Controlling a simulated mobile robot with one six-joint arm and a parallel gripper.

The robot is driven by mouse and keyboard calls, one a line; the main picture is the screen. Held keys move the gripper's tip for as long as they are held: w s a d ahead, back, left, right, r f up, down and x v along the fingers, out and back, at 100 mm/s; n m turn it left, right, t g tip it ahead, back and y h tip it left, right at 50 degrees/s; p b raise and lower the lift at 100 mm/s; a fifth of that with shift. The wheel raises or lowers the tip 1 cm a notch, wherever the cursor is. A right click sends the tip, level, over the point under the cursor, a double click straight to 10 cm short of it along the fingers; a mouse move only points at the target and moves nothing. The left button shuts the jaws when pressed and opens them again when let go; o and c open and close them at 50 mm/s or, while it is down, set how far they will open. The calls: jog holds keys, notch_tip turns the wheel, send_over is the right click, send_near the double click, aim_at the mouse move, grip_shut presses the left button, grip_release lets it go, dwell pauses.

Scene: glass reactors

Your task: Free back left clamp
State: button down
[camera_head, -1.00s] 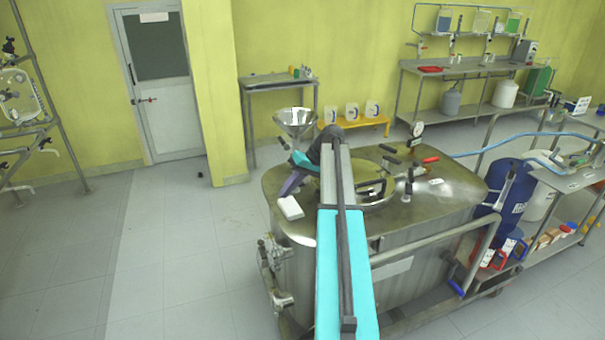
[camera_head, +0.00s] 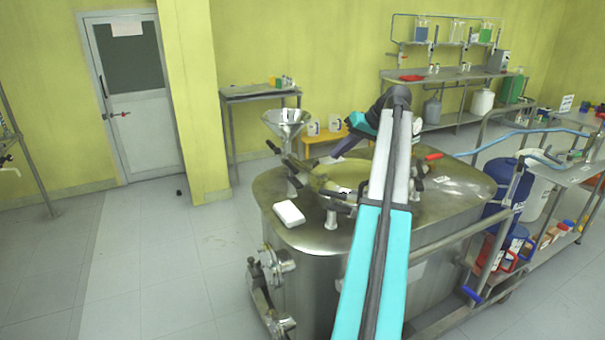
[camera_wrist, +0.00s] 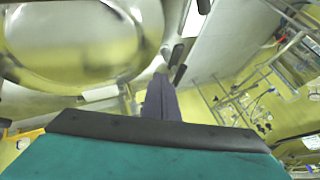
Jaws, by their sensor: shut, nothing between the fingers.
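The round lid (camera_head: 355,192) sits on top of the steel reactor (camera_head: 300,240), with several black-handled clamps around its rim. A clamp with a black handle (camera_head: 273,147) is at the lid's back left, below the funnel. Other clamps stand at the front (camera_head: 332,212) and right. My gripper (camera_head: 322,160) is shut and empty, reaching down-left over the back of the lid, to the right of the back left clamp. Its purple fingers (camera_wrist: 160,85) show beside the lid (camera_wrist: 75,35) in the wrist view, near black handle parts (camera_wrist: 178,60). My arm hides part of the lid's right side.
A steel funnel (camera_head: 287,124) rises behind the back left of the reactor. A white block (camera_head: 289,214) lies on the front left of its top. Pipework and valves (camera_head: 272,275) stick out at the left side. A blue drum (camera_head: 507,190) and shelf trolley stand at right.

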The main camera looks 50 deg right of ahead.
jog(key=shift+w, duration=0.15)
jog(key=shift+a+f, duration=0.1)
jog(key=x, duration=1)
jog(key=shift+p, duration=0.3)
jog(key=w+a, duration=0.1)
jog(key=w+a+r, duration=0.1)
jog(key=a, duration=0.1)
jog(key=shift+a, duration=0.1)
